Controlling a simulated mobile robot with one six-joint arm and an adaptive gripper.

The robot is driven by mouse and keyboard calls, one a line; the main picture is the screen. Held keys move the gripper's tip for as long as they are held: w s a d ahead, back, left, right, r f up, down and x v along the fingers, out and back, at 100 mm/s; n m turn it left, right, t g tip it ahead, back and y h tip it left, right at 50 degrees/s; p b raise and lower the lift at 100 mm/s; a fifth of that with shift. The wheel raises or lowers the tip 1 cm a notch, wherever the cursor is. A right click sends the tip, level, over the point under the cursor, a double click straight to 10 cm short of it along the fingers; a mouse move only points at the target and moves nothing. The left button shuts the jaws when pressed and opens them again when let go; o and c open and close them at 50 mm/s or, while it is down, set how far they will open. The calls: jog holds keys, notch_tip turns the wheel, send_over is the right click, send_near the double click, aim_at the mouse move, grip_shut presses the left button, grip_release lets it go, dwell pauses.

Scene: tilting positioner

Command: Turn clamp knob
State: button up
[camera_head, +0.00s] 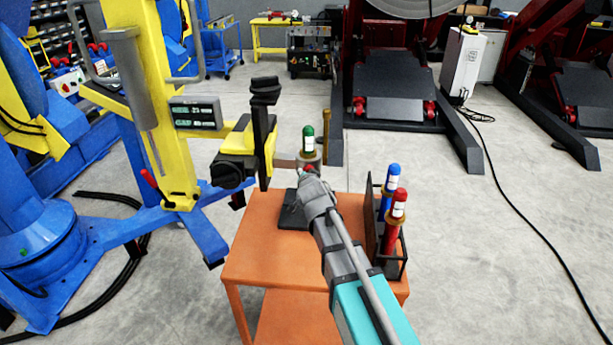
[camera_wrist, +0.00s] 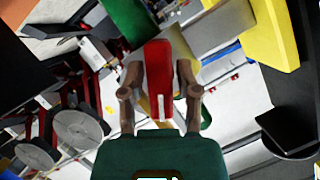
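A small red knob (camera_head: 310,168) sits below a green-capped cylinder (camera_head: 308,140) held at the end of an arm on the yellow positioner. In the wrist view the red knob (camera_wrist: 158,75), with a white stripe, lies between the two fingers of my gripper (camera_wrist: 160,78). One finger is on each side, close to it; whether both touch it is not clear. Part of a green body (camera_wrist: 128,18) shows beyond the knob. In the head view my gripper (camera_head: 305,175) reaches up to the knob from the lower right and partly hides it.
An orange table (camera_head: 262,255) stands below my arm. A black rack (camera_head: 372,225) on its right holds a blue cylinder (camera_head: 389,185) and a red one (camera_head: 397,215). A black clamp handle (camera_head: 228,173) juts left of the yellow block. Open floor lies to the right, crossed by a cable.

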jog(key=shift+o, duration=0.7)
jog(key=shift+n, duration=0.3)
